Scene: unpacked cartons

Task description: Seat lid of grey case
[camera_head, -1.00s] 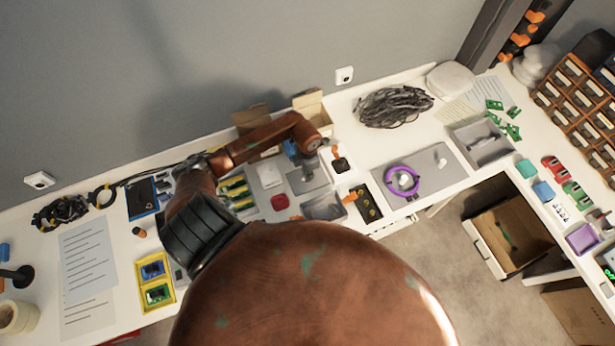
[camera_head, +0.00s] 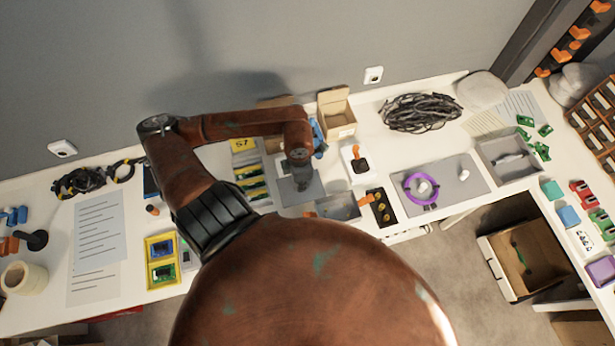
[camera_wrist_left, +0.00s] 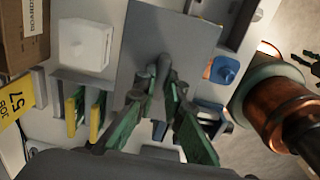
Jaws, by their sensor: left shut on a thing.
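A flat grey lid (camera_head: 305,190) with an upright knob is under my left gripper (camera_head: 302,178) in the head view. In the left wrist view the lid (camera_wrist_left: 165,28) is a broad plate, and the gripper (camera_wrist_left: 161,100) is shut on its knob. I cannot tell how high the lid is above the table. An open grey case (camera_head: 338,207) stands to the right and nearer, apart from the gripper; part of what seems to be it shows at the top right of the wrist view (camera_wrist_left: 236,15). My right gripper is not in view.
A rack of yellow-green cards (camera_head: 250,182) stands left of the lid. A dark tray with round parts (camera_head: 381,207) and a grey mat with a purple ring (camera_head: 455,172) are to the right. Open cardboard boxes (camera_head: 336,115) stand behind. A white block (camera_wrist_left: 86,45) is near the lid.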

